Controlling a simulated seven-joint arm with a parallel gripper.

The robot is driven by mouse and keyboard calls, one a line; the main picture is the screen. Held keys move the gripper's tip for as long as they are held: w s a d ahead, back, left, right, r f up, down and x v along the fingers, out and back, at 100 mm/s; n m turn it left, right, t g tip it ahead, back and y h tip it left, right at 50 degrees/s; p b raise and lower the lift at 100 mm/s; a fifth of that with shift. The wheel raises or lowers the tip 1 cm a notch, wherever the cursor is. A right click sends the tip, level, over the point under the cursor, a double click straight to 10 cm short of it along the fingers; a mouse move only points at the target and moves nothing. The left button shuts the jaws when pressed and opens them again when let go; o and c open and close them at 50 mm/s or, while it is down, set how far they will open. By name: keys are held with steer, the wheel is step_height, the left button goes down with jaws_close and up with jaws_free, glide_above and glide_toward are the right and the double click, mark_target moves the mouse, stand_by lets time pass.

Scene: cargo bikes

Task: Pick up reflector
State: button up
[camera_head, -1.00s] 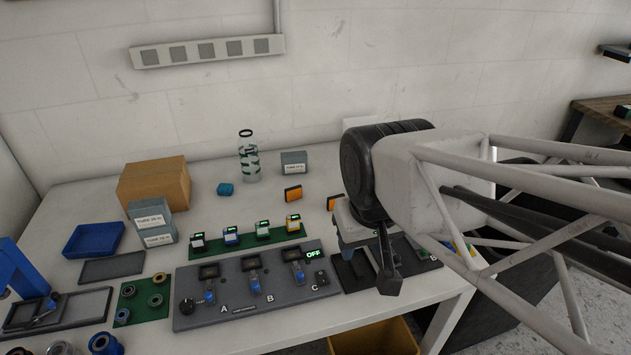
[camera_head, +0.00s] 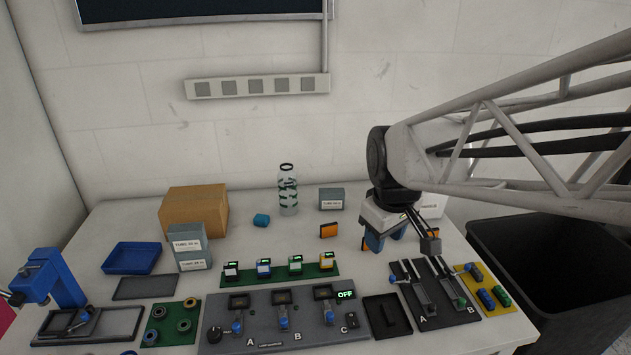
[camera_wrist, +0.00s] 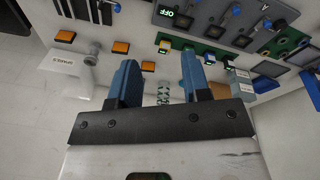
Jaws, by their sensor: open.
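The reflectors appear to be small orange blocks. One reflector (camera_head: 328,230) stands on the white table left of my gripper. A second reflector (camera_head: 364,243) is mostly hidden behind my gripper, and an orange bit (camera_head: 436,233) shows to its right. The wrist view shows three: a reflector (camera_wrist: 65,36) at upper left, another reflector (camera_wrist: 120,47) beyond the left finger, and a third reflector (camera_wrist: 148,66) between the fingers. My gripper (camera_head: 384,245) is above the back right of the table. In the wrist view, its blue fingers (camera_wrist: 158,62) are apart with nothing gripped between them.
A grey switch panel (camera_head: 262,333), a black tray (camera_head: 388,317) and a slotted black fixture (camera_head: 440,295) stand in front. A bottle (camera_head: 288,195), blue cylinder (camera_head: 261,220) and grey box (camera_head: 331,199) stand behind. A black bin (camera_head: 540,270) is at right.

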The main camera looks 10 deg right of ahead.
steer(key=w+d+f+n, duration=0.3)
steer(key=w+f, duration=0.3)
steer(key=w, duration=0.3)
steer(key=w+d+f+n+g, duration=0.1)
steer(key=w+d+f+n, duration=0.2)
steer(key=w+f+n, duration=0.3)
steer(key=w+d+f+n+g, duration=0.1)
steer(key=w+d+f+n, duration=0.2)
steer(key=w+f, duration=0.4)
steer(key=shift+w+d+n, duration=0.1)
steer(key=shift+w+n, duration=0.35)
steer(key=shift+w, duration=1.3)
steer(key=shift+w+d+n, duration=0.1)
steer(key=shift+w+n, duration=0.35)
steer(key=shift+w, duration=1.25)
steer(key=shift+w+f, duration=0.2)
steer(key=shift+f, duration=0.05)
steer(key=shift+f, duration=1.25)
steer(key=shift+f, duration=0.15)
steer(key=shift+s+f, duration=0.1)
steer(key=shift+f, duration=2.4)
